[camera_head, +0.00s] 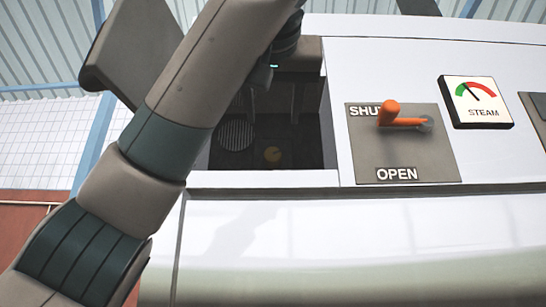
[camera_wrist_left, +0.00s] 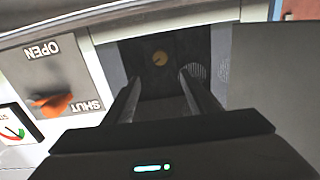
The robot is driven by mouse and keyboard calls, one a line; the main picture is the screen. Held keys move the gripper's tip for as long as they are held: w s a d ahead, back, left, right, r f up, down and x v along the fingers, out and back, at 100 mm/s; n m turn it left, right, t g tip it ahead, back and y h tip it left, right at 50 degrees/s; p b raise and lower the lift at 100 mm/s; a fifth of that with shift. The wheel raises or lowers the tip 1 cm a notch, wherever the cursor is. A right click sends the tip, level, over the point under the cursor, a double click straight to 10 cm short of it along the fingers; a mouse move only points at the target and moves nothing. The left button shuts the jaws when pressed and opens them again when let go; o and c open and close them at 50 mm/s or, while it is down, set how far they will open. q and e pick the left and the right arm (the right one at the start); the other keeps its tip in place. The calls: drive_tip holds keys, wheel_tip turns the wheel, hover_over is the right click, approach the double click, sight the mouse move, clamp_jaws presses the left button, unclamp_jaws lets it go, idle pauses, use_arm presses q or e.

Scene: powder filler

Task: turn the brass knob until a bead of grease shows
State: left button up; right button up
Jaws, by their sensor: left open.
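My left gripper (camera_head: 282,108) reaches into the recess from above in the head view, dim in the shadow. In the left wrist view its two fingers (camera_wrist_left: 160,80) are apart with nothing between them, and it is not touching the knob. The knob is too dark and small to tell whether grease shows. My right gripper is not in view.
A round slotted grille (camera_head: 236,134) is left of the knob. The recess walls (camera_head: 327,120) are close around the fingers. Right of it are a SHUT/OPEN plate (camera_head: 370,158) with an orange lever (camera_head: 390,113) at SHUT, and a steam gauge (camera_head: 475,103).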

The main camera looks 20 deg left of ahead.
use_arm(q)
drive_tip(key=p, duration=1)
approach(273, 154)
drive_tip(key=x, duration=0.9)
drive_tip(key=shift+r, duration=0.25)
drive_tip(key=shift+x, duration=0.85)
drive_tip(key=shift+f, duration=0.2)
drive_tip(key=shift+s, duration=0.1)
drive_tip(key=shift+c, duration=0.6)
drive_tip(key=c, duration=0.9)
